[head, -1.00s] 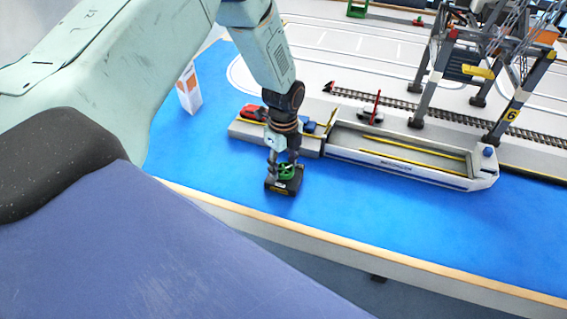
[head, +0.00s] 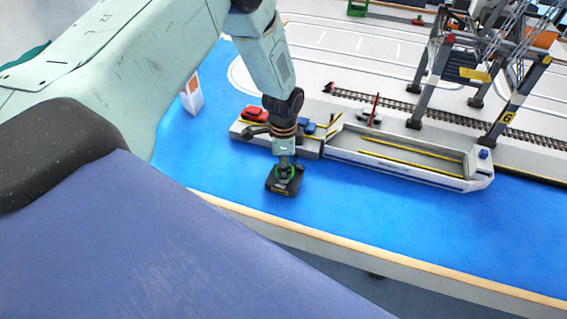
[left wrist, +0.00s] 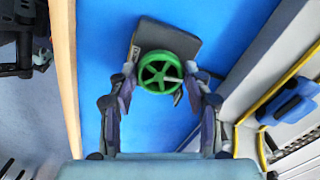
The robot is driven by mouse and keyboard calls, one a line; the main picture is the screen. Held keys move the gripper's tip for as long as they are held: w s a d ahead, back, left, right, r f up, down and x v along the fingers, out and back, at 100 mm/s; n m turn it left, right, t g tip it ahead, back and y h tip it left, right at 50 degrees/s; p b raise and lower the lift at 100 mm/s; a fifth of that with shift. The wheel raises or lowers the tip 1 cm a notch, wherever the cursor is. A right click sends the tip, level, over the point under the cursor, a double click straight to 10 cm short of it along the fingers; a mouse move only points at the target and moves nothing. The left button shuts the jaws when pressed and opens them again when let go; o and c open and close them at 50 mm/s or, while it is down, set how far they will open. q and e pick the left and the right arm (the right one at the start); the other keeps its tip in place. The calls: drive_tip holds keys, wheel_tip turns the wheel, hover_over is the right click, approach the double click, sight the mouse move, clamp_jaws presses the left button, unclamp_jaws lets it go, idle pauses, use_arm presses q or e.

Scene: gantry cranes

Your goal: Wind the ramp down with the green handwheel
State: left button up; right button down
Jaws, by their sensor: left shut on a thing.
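The green handwheel (left wrist: 161,73) sits on a dark box (left wrist: 184,42) on the blue surface. The ramp is hard to make out; a yellow-edged piece (head: 329,126) stands between the car deck and the barge. My right gripper is not in view.
A white barge (head: 400,168) lies behind and right of the box. A deck with a red car (head: 255,113) and a blue car (head: 307,127) is close behind my gripper. A crane (head: 497,132) stands at the right. The blue surface ends at a wooden edge (head: 330,242).

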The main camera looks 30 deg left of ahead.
use_arm(q)
drive_tip(key=n+p, duration=0.1)
drive_tip(key=n, duration=0.2)
drive_tip(key=shift+s+n, duration=0.15)
drive_tip(key=shift+n, duration=0.25)
drive_tip(key=n+p, duration=0.1)
drive_tip(key=n, duration=0.3)
drive_tip(key=shift+s+d+n+p, duration=0.1)
drive_tip(key=shift+n+p, duration=0.2)
drive_tip(key=n+p, duration=0.1)
drive_tip(key=n, duration=0.3)
drive_tip(key=n+p, duration=0.1)
drive_tip(key=n, duration=0.4)
drive_tip(key=shift+d+f+p, duration=0.1)
drive_tip(key=shift+d+p, duration=0.05)
drive_tip(key=shift+p, duration=0.25)
drive_tip(key=n+p, duration=0.1)
drive_tip(key=n, duration=0.3)
drive_tip(key=shift+n, duration=0.3)
drive_tip(key=n+p, duration=0.1)
drive_tip(key=n, duration=0.2)
drive_tip(key=shift+d+n, duration=0.1)
drive_tip(key=shift+n, duration=0.2)
drive_tip(key=n+p, duration=0.1)
drive_tip(key=n, duration=0.3)
drive_tip(key=shift+f+n+p, duration=0.1)
drive_tip(key=shift+n+p, duration=0.2)
drive_tip(key=shift+n, duration=2)
